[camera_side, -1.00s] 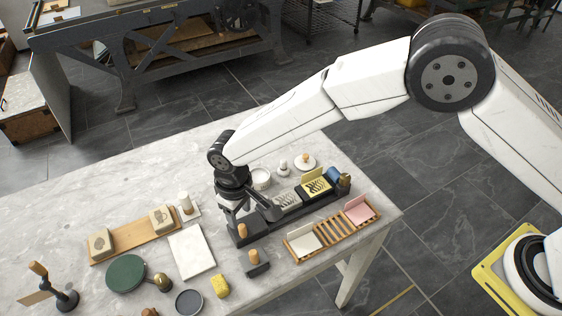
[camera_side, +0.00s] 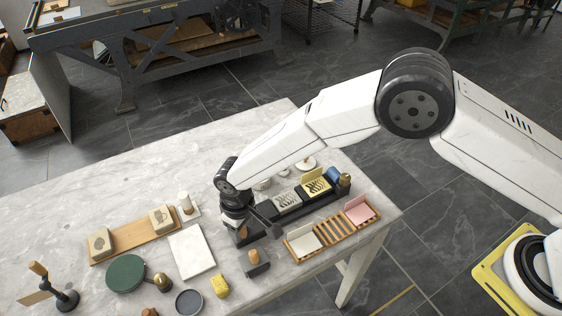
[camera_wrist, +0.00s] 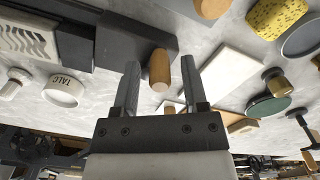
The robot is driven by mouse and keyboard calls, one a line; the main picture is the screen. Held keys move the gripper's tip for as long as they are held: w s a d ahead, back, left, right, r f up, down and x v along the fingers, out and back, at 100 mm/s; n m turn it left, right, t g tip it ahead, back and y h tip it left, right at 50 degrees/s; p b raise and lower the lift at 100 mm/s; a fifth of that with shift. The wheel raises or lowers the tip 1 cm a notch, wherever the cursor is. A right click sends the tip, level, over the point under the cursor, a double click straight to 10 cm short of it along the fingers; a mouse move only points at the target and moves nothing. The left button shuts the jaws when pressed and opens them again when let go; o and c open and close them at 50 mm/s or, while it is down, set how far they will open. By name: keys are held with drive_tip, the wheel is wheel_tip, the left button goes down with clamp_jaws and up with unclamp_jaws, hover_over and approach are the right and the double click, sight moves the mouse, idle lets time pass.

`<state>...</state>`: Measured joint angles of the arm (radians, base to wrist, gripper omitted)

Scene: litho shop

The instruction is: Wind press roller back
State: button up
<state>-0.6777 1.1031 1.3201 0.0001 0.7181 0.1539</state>
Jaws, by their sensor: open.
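The small press is a long dark bed (camera_side: 280,222) on the marble table. A blue roller (camera_side: 333,174) sits at its far right end, beside a brass-coloured knob (camera_side: 344,180). An upright wooden handle (camera_wrist: 160,72) stands at the near left end of the press. It shows in the side view (camera_side: 243,233) partly hidden by my gripper. My gripper (camera_wrist: 160,66) is open, pointing down, with its two fingers on either side of the handle in the wrist view. I cannot tell whether either finger touches it.
A wooden rack (camera_side: 330,230) with white and pink cards stands in front of the press. A dark block with a wooden knob (camera_side: 254,258), a yellow sponge (camera_side: 220,286) and a white slab (camera_side: 191,251) are nearby. A talc tub (camera_wrist: 63,91) stands behind the press.

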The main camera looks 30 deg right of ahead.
drive_tip(key=shift+f, duration=0.35)
clamp_jaws()
